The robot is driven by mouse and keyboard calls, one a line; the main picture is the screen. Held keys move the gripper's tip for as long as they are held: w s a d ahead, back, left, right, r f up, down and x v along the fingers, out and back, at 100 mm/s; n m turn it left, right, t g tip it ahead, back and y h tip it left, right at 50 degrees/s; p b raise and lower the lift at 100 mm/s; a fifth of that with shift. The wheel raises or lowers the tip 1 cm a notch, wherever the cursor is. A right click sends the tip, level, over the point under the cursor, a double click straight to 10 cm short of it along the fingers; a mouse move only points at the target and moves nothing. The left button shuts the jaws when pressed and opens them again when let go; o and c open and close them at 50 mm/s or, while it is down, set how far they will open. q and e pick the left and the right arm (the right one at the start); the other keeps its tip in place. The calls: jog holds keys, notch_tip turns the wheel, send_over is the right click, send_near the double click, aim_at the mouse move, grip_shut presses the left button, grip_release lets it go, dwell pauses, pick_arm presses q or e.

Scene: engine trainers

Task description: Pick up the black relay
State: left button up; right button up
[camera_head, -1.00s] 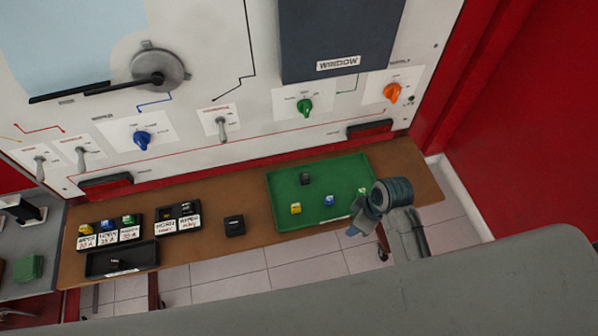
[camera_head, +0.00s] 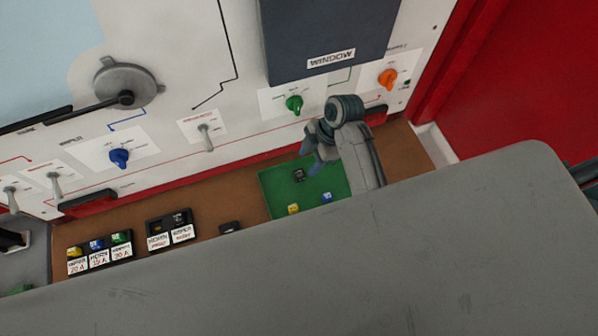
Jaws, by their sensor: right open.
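A small black relay (camera_head: 299,175) sits on the green tray (camera_head: 275,202), toward its back left part. My right gripper (camera_head: 309,160) is open and empty. Its fingers are close to the black relay, just above and to its right in the picture. Whether they touch it I cannot tell. My right forearm hides the right part of the tray. My left gripper is not in view.
A yellow fuse (camera_head: 293,209) and a blue fuse (camera_head: 327,197) lie near the tray's front. A black block (camera_head: 230,227) and a labelled black holder (camera_head: 170,231) are to the left on the brown bench. The white panel (camera_head: 190,155) with knobs stands behind.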

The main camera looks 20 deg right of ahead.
aim_at(299, 173)
jog(key=shift+a+f, duration=0.15)
jog(key=shift+f, duration=0.2)
jog(key=shift+w+a+f, duration=0.15)
jog(key=shift+f, duration=0.15)
jog(key=x, duration=0.1)
jog(key=p+x, duration=0.1)
jog(key=x, duration=0.1)
jog(key=p+x, duration=0.1)
jog(key=shift+s+f, duration=0.15)
jog(key=shift+s, duration=0.1)
jog(key=shift+a+f, duration=0.1)
jog(key=shift+f, duration=0.1)
jog(key=shift+w, duration=0.1)
jog(key=c, duration=1.1)
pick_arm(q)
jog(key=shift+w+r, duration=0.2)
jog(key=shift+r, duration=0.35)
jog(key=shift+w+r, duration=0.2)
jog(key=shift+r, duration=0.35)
pick_arm(e)
jog(key=shift+o, duration=0.2)
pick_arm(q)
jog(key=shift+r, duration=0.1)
